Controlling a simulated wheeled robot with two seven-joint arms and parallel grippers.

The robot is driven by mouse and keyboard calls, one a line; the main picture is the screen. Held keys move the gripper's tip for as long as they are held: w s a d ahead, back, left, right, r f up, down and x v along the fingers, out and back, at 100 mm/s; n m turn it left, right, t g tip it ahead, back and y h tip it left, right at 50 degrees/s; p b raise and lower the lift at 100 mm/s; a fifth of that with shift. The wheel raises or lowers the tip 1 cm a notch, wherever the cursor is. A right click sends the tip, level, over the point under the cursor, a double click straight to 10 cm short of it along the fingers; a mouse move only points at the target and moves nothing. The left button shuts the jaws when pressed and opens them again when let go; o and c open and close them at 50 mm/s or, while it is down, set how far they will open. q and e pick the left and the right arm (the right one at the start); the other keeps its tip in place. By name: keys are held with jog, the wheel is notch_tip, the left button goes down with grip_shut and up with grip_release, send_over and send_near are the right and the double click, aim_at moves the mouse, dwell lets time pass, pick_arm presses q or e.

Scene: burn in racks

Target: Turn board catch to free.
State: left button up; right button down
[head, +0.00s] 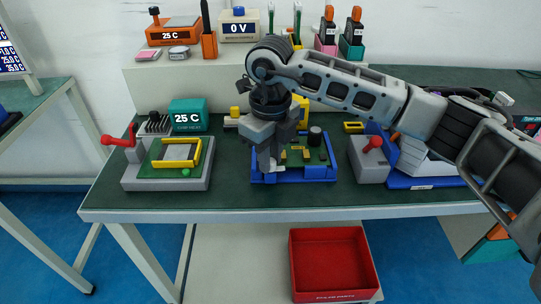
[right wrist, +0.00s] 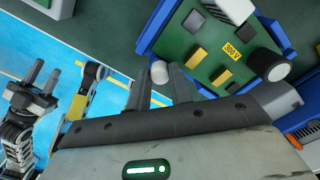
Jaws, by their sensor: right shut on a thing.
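The green circuit board (head: 305,155) sits in a blue fixture (head: 292,178) on the bench. It also shows in the right wrist view (right wrist: 215,42), with yellow blocks and a dark cylinder with a pale end on it. My right gripper (head: 268,162) points down at the fixture's front left corner. In the right wrist view its fingers (right wrist: 163,88) are shut on a small grey knob (right wrist: 158,72), which looks like the board catch. The fingers hide most of it, so its turn angle cannot be told. My left gripper (right wrist: 36,82) is open and empty, away from the fixture.
A grey fixture with a red-handled lever (head: 118,141) stands at the left. A grey block with a red knob (head: 371,160) stands close on the right. A red bin (head: 333,297) is below the bench front. Bare bench top lies between the fixtures.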

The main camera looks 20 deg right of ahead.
jog(key=shift+m, duration=0.3)
jog(key=c, duration=1.3)
grip_release()
jog(key=shift+o, duration=0.2)
